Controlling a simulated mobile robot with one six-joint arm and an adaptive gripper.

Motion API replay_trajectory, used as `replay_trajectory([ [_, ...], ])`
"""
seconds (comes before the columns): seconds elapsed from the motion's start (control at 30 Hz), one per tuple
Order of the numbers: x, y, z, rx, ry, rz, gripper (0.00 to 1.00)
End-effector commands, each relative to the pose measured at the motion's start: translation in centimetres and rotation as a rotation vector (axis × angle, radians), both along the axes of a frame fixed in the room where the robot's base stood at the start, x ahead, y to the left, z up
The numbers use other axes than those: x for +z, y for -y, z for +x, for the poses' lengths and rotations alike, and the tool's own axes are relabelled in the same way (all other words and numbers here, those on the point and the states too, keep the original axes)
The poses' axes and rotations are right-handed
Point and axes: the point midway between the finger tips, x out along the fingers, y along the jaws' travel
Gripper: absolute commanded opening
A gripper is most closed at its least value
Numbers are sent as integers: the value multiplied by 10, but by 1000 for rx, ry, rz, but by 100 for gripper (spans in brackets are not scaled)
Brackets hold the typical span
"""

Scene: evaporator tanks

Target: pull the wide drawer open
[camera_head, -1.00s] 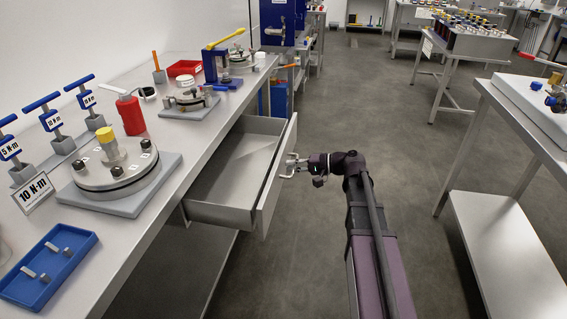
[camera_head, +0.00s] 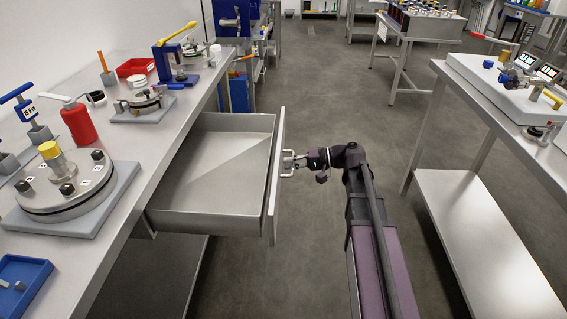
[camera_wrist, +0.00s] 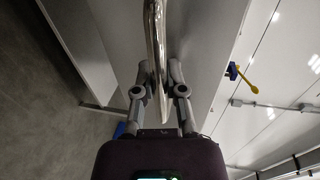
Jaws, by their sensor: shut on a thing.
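The wide drawer (camera_head: 215,215) is under the left bench in the head view and stands well out from it. Its inside is grey and looks empty. Its front panel (camera_head: 275,180) faces right and carries a metal bar handle (camera_head: 286,172). My gripper (camera_head: 292,165) is at this handle, on the outer side of the panel. In the wrist view the handle (camera_wrist: 154,45) runs between the two fingers of my gripper (camera_wrist: 160,78), which are shut on it.
The left bench (camera_head: 150,150) carries a round flanged tank lid (camera_head: 65,190), a red bottle (camera_head: 78,124) and a blue tray (camera_head: 22,280). A second bench (camera_head: 480,105) with a lower shelf stands at the right. The grey floor between them is clear around my arm.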

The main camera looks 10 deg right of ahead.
Motion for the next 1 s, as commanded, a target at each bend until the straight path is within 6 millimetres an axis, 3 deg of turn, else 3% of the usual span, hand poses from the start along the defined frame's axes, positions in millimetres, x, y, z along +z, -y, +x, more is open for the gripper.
replay_trajectory([
  [0.1, 3, -3, 3, -3, 3, 10, 0],
  [0.13, 3, -3, 3, -2, 3, 10, 18],
  [0.2, 3, -5, 2, 0, 3, 10, 39],
  [0.27, 2, -6, 2, 2, 2, 9, 51],
  [1.0, 1, -7, -1, 8, 1, 4, 51],
])
